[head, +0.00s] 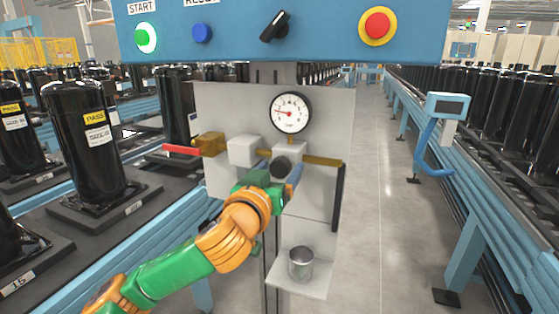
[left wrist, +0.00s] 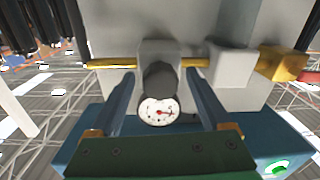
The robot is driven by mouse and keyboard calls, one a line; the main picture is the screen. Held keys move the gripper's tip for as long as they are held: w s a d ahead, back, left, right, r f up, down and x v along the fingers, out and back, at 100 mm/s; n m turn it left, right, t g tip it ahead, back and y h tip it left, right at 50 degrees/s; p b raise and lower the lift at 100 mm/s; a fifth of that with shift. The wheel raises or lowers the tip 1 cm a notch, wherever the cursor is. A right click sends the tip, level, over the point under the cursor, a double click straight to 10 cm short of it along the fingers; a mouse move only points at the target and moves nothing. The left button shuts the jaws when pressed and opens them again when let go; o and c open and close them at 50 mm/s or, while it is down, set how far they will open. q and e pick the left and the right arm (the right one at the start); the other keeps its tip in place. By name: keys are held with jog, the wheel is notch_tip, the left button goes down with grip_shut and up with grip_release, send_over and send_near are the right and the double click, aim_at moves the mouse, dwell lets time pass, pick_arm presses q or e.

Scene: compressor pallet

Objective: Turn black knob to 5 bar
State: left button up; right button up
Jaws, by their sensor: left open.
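The black knob (head: 282,165) sits on the front of a white regulator block on a grey panel, below a round white pressure gauge (head: 291,113). The gauge's red needle points left; I cannot read its value surely. My left gripper (head: 280,181) is at the knob and partly covers it. In the left wrist view the open gripper (left wrist: 160,76) has one blue finger on each side of the black knob (left wrist: 158,78), with gaps visible. The gauge (left wrist: 158,112) shows there too, upside down. My right gripper is not in view.
A brass pipe (head: 322,160) runs through the blocks, with a red lever (head: 182,150) at left. A metal cup (head: 301,263) stands on a small shelf below. A blue control box (head: 330,40) hangs above. Conveyors with black compressors (head: 85,140) flank the panel.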

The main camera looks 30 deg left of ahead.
pick_arm(q)
jog(key=shift+c, duration=0.3)
grip_shut()
jog(key=shift+m, duration=0.4)
jog(key=m+p, duration=0.1)
jog(key=m, duration=0.4)
jog(key=shift+p, duration=0.4)
jog(key=m+p, duration=0.2)
jog(key=m, duration=0.3)
jog(key=shift+r+m, duration=0.1)
jog(key=shift+m, duration=0.2)
jog(key=m+p, duration=0.2)
jog(key=m, duration=0.3)
jog(key=shift+a+m, duration=0.1)
jog(key=shift+m, duration=0.2)
jog(key=m+p, duration=0.3)
jog(key=m, duration=0.2)
jog(key=shift+t, duration=0.3)
jog(key=shift+m, duration=0.3)
